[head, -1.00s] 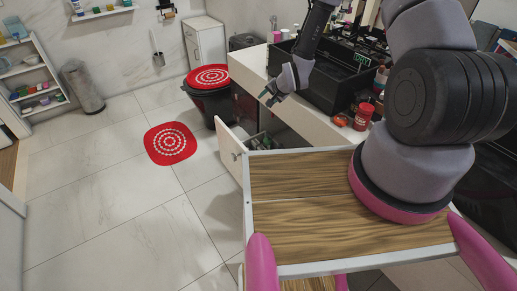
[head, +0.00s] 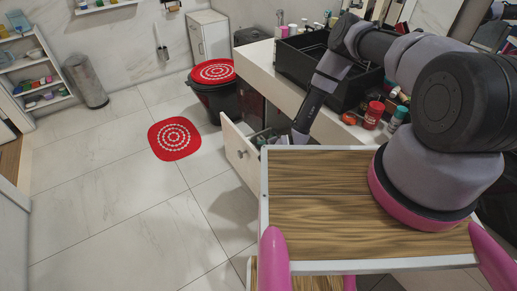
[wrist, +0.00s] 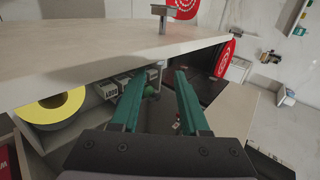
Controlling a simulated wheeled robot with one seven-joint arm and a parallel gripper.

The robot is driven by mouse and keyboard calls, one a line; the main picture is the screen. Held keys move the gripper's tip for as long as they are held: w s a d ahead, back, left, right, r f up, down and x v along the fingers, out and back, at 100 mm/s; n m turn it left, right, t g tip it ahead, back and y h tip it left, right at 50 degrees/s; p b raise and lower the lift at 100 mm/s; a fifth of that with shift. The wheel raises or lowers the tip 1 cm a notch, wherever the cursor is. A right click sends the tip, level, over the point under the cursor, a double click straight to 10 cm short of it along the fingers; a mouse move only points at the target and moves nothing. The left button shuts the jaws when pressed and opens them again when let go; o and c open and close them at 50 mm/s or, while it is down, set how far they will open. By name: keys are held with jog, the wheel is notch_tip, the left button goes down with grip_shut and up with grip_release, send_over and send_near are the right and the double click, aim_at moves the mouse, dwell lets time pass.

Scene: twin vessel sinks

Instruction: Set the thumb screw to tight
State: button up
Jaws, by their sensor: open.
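I cannot pick out the thumb screw for certain in either view. An open drawer (head: 240,152) with a pale front and a small knob (head: 240,154) sticks out below the counter in the head view. My gripper (wrist: 154,73) is open in the wrist view, its two green fingers apart with nothing held between them. It is at the open drawer, whose pale front panel (wrist: 75,50) and metal knob (wrist: 162,16) lie ahead of the fingertips. In the head view, the gripper end is low beside the drawer and partly hidden behind my wood-topped base.
The counter (head: 262,65) carries a black basin (head: 300,55), a red jar (head: 374,114) and bottles. A black bin with red lid (head: 213,72) stands behind.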

aim_at(257, 148)
jog(key=shift+x, duration=2.8)
grip_shut()
